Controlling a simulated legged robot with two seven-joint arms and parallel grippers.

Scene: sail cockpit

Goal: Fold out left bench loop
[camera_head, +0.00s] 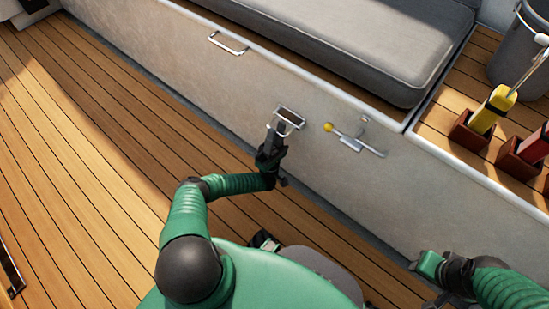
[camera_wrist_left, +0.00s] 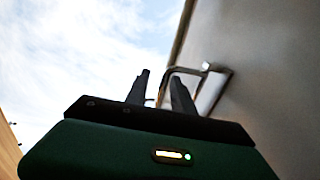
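A metal loop (camera_head: 289,118) with a dark recess plate sits on the pale bench front. My left gripper (camera_head: 276,130) is right at this loop, pointing up at it. In the left wrist view the loop (camera_wrist_left: 187,71) stands out from its plate on the panel. The two dark fingers of my left gripper (camera_wrist_left: 160,80) are apart, and part of the loop's wire shows in the gap between them. I cannot tell whether they touch it. My right gripper (camera_head: 430,266) is low at the right, away from the loop; its fingers are not clear.
Another metal loop (camera_head: 228,43) is farther left on the bench front. A latch with a yellow knob (camera_head: 328,127) is just right of my left gripper. A grey cushion (camera_head: 370,45) lies on the bench. Red holders (camera_head: 470,132) and a grey bucket (camera_head: 517,55) stand at the right.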

